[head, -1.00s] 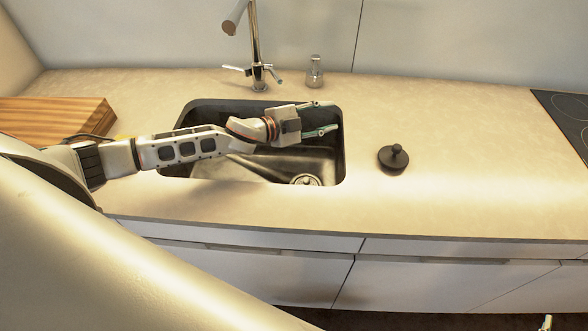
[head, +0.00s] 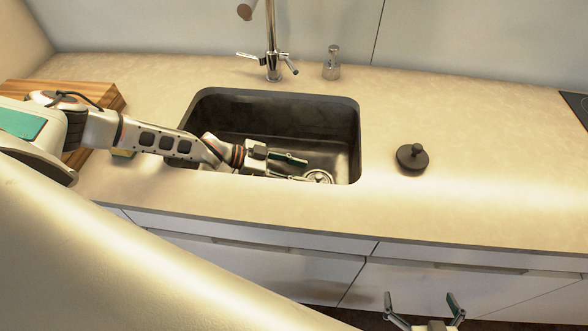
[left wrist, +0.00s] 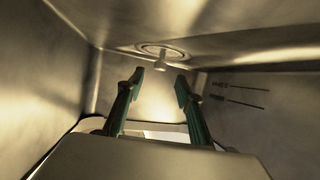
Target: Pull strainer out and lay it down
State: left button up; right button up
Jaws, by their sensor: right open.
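The strainer (head: 319,176) is a round metal piece with a small central knob, seated in the drain at the sink floor. It also shows in the left wrist view (left wrist: 161,56), its knob standing up ahead of the fingertips. My left gripper (head: 298,169) is down inside the sink, just left of the strainer. Its two green-padded fingers are apart in the left wrist view (left wrist: 160,80), with nothing between them and a gap to the knob. My right gripper (head: 423,302) is open and empty, low in front of the cabinets.
The dark sink (head: 354,130) has steep walls around my left gripper. A black round lid with a knob (head: 412,157) lies on the counter right of the sink. The tap (head: 271,45) and dispenser (head: 332,65) stand behind. A wooden board (head: 60,96) lies left.

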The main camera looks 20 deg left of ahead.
aim_at(318, 176)
pick_arm(q)
jog(key=x, duration=0.7)
jog(key=shift+s, duration=0.1)
grip_shut()
jog(key=shift+r, duration=0.1)
